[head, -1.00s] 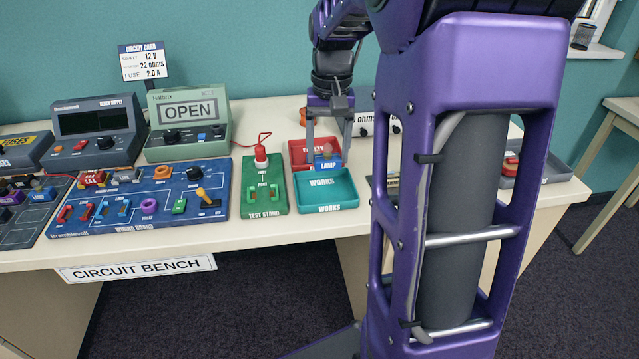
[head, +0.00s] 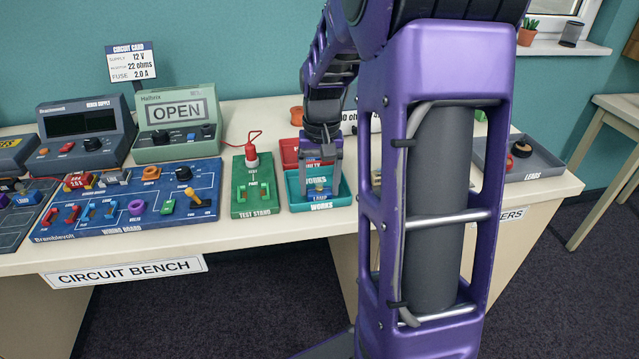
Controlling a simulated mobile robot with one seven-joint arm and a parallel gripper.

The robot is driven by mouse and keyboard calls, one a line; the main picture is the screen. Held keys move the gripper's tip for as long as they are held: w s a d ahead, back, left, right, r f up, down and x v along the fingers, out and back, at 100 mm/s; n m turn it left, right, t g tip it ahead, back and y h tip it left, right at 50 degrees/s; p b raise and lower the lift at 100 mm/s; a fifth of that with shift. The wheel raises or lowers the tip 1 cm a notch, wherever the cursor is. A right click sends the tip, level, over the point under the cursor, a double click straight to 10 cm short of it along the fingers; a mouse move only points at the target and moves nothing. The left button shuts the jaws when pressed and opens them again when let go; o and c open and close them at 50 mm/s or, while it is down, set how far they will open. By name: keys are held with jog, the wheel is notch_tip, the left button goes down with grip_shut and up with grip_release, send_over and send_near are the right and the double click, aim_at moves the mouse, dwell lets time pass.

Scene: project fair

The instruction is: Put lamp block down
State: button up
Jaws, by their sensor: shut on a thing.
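The lamp block (head: 319,197) is a small blue block with a white LAMP label. My gripper (head: 320,188) is shut on it and points down into the teal WORKS tray (head: 341,201). The block sits low within the tray's outline, near its front wall. I cannot tell whether it touches the tray floor. The fingers hide part of the block and of the tray's inside. The red tray (head: 289,152) stands just behind the teal one, partly hidden by my gripper.
The green test stand (head: 256,200) with a red probe is close to the left of the trays. The blue wiring board (head: 130,212) with several parts lies farther left. The OPEN meter (head: 176,125) stands behind it. A grey LEADS tray (head: 540,165) is at the right.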

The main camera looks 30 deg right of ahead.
aim_at(321, 180)
jog(key=o, duration=1.5)
jog(key=shift+f, duration=0.15)
jog(key=shift+o, duration=0.2)
notch_tip(321, 180, up, 12)
jog(key=p, duration=0.2)
jog(key=shift+r, duration=0.2)
jog(key=shift+d+p, duration=0.1)
jog(key=shift+p, duration=0.2)
